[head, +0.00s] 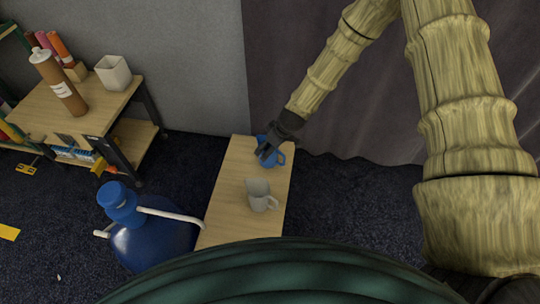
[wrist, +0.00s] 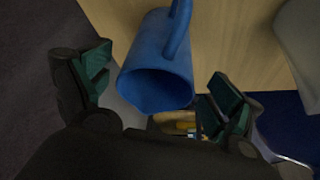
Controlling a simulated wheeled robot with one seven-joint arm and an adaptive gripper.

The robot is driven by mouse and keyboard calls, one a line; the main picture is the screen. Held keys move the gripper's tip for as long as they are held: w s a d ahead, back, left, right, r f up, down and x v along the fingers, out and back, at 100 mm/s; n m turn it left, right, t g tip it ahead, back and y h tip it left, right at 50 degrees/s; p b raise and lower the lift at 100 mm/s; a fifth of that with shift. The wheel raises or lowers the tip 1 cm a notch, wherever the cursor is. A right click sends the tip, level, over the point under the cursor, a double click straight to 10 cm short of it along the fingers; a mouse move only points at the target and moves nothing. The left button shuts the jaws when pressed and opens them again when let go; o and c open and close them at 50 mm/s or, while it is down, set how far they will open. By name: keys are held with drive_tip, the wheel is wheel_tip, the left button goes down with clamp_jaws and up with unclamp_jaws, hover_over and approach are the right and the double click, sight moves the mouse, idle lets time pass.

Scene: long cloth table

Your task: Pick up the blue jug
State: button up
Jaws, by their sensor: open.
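The blue jug (head: 274,157) stands near the far end of the narrow wooden table (head: 226,203) in the head view. My gripper (head: 271,147) is at the jug, covering part of it there. In the wrist view the jug (wrist: 160,62) shows its open mouth and handle. My open gripper (wrist: 157,85) has one green-padded finger on the left of the jug and the other on the right. Gaps show between the fingers and the jug's walls. Whether the fingers reach down beside the jug is hard to tell.
A light grey jug (head: 260,196) stands nearer on the same table; a pale shape shows at the wrist view's top right. A large blue water bottle with a pump (head: 150,238) is left of the table. A shelf (head: 80,108) with a brown tube and white pot stands farther left.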

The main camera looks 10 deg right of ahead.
drive_tip(key=x, duration=0.4)
drive_tip(key=shift+w+d+b, duration=0.1)
drive_tip(key=shift+w+b, duration=0.05)
drive_tip(key=shift+b, duration=0.25)
drive_tip(key=c, duration=1.1)
